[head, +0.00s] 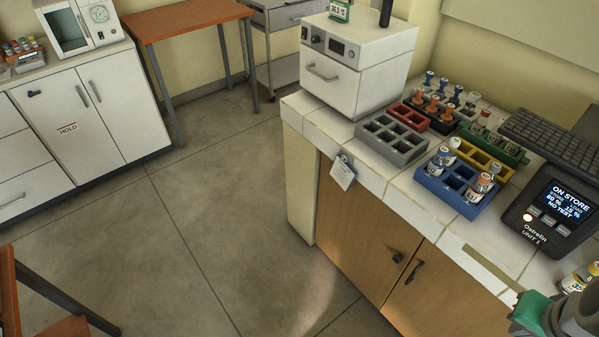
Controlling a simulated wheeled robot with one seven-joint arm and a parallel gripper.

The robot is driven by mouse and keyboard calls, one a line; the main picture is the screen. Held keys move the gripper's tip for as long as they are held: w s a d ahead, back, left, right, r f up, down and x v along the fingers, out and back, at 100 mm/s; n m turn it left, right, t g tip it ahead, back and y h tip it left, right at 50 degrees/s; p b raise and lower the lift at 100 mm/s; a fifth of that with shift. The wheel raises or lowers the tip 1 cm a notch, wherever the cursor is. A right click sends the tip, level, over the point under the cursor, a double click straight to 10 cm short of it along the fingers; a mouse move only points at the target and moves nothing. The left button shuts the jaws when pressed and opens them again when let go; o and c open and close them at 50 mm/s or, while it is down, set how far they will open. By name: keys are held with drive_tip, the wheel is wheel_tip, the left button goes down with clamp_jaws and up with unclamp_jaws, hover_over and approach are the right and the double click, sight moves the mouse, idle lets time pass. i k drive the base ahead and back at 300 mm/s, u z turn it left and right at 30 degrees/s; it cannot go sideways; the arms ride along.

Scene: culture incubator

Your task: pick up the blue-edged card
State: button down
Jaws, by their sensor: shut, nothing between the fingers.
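A small pale card (342,172) with a bluish edge hangs at the front edge of the white tiled counter (376,186), below the grey rack. It hangs tilted against the counter's front, and its print is too small to read. My gripper (532,311), green and grey, is partly in view at the bottom right corner. It is shut and empty, well to the right of the card and apart from it.
Grey (392,142), blue (447,190), yellow and red racks, some with vials, stand on the counter behind the card. A white box-shaped device (358,60) and a dark display unit (552,212) flank them. The floor (225,215) left of the counter is clear.

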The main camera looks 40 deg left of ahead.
sight(343, 173)
drive_tip(key=u, duration=2.95)
drive_tip(key=i, duration=2.9)
drive_tip(key=z, duration=2.7)
